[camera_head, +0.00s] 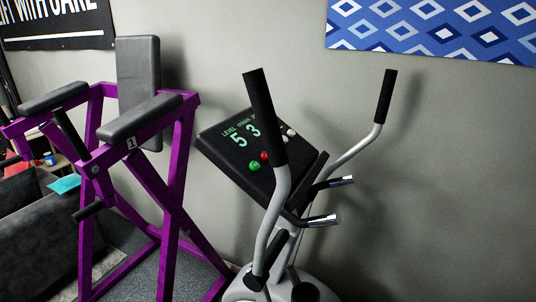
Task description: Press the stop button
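The exercise machine's black console (225,150) is tilted on its post in the middle of the view. Its screen shows the green digits 5 and 3 under small green lettering. A red button (264,156) sits on the console's lower part, just above and right of a green button (254,166). I can read no label on either button. Pale buttons (291,133) show farther right, past the handlebar. The near handlebar (265,115) stands in front of the console and hides part of it. Neither of my grippers is in view.
The far handlebar (374,110) rises at the right, and two short metal-banded grips (321,221) stick out below the console. A purple frame with black pads (175,205) stands close on the left. A grey wall is behind; the right side is clear.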

